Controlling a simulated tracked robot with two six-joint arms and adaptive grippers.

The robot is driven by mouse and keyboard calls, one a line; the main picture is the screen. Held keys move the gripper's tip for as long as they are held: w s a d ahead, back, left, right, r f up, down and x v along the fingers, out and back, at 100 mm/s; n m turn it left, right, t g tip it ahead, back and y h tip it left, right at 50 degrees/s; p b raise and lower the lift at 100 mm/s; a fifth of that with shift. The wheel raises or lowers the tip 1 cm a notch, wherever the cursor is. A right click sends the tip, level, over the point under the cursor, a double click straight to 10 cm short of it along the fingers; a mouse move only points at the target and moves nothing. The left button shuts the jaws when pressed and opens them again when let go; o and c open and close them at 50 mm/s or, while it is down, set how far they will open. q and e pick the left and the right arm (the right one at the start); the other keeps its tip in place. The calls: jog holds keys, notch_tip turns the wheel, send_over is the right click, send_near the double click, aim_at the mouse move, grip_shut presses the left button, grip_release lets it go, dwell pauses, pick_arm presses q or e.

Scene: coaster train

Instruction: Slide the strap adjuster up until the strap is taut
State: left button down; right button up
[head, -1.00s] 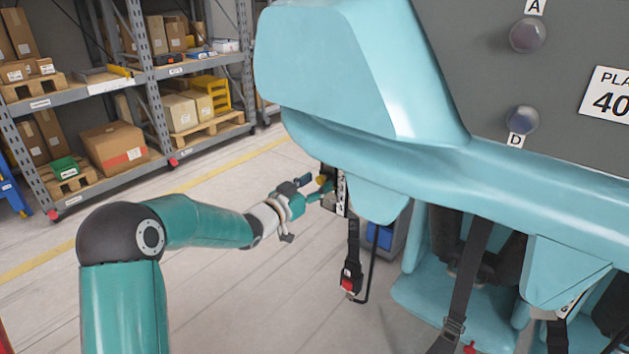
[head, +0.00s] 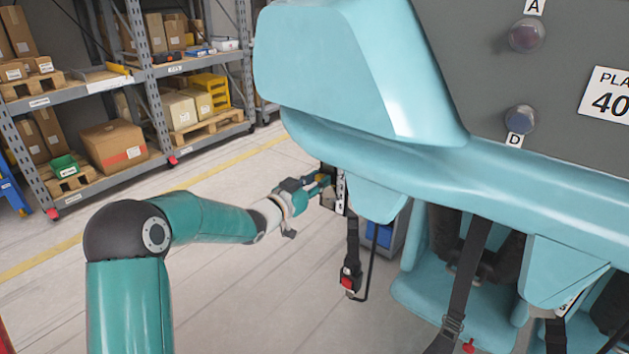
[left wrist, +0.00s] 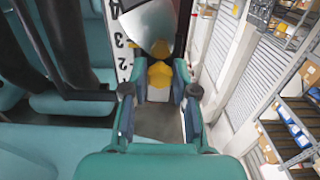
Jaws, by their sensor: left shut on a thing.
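The strap adjuster, with a yellow grip (left wrist: 160,74), shows in the left wrist view beside a white scale with black numbers (left wrist: 123,45). My left gripper (head: 320,184) is shut on the adjuster at the edge of the teal car; its two fingers show either side of the yellow part in the left wrist view. In the head view the adjuster is mostly hidden by the fingers. A black strap (head: 352,240) hangs below, ending in a buckle with a red button (head: 347,283). I cannot tell how taut the strap is. My right gripper is not in view.
The teal car body (head: 355,75) overhangs close to the right of my gripper. Teal seats (head: 440,305) with dark straps lie below it. Shelves with boxes (head: 115,145) stand at the back left. The floor between is clear.

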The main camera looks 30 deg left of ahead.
pick_arm(q)
notch_tip(320, 180, up, 3)
jog(key=shift+r+p, duration=0.1)
jog(key=shift+p, duration=0.3)
jog(key=c, duration=0.9)
grip_release()
